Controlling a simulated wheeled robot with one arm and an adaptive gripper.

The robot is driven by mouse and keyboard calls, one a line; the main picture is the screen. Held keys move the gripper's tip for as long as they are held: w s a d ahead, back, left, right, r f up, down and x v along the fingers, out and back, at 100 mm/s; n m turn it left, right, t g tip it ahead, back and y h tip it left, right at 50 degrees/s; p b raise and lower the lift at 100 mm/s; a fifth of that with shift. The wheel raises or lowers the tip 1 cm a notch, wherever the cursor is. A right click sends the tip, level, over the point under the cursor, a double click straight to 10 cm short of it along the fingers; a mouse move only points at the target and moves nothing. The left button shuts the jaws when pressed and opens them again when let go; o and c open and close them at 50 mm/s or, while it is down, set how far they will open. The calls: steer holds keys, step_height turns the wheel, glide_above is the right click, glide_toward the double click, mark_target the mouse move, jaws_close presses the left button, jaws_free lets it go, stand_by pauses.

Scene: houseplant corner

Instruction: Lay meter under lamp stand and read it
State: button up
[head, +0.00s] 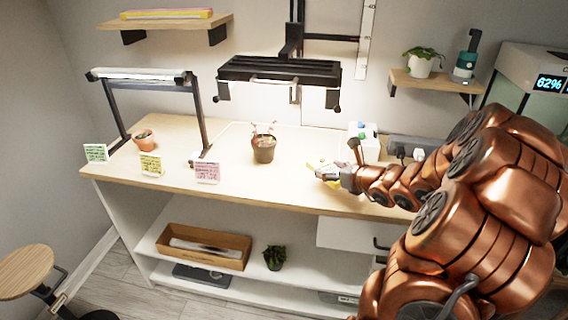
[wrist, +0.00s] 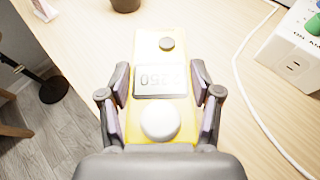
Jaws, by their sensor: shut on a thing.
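The yellow meter (wrist: 160,108) is between my gripper's fingers (wrist: 160,75) in the wrist view. It has a small display, a grey knob and a white round dome. The display shows dark digits upside down to me, perhaps 250. In the head view my gripper (head: 326,174) is low over the right half of the bench, with a yellow bit of the meter (head: 314,163) showing. I cannot tell whether the meter touches the bench. The lamp stand (head: 203,117), a black frame with a lit bar, stands at the bench's left end, well away from my gripper.
A potted seedling (head: 263,152) stands mid-bench, between my gripper and the lamp stand. Note cards (head: 207,173) line the front left edge. A small terracotta pot (head: 144,141) is under the lamp stand. A black fixture (head: 278,70) hangs above. A white socket box (wrist: 288,52) and cable are right.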

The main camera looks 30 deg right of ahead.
steer(key=p, duration=0.3)
glide_above(300, 163)
steer(key=shift+s+f, duration=0.2)
steer(key=shift+f, duration=0.55)
steer(key=shift+w+f, duration=0.2)
steer(key=shift+f, duration=1.55)
steer(key=shift+f, duration=0.2)
steer(key=o, duration=1.4)
steer(key=shift+r, duration=0.2)
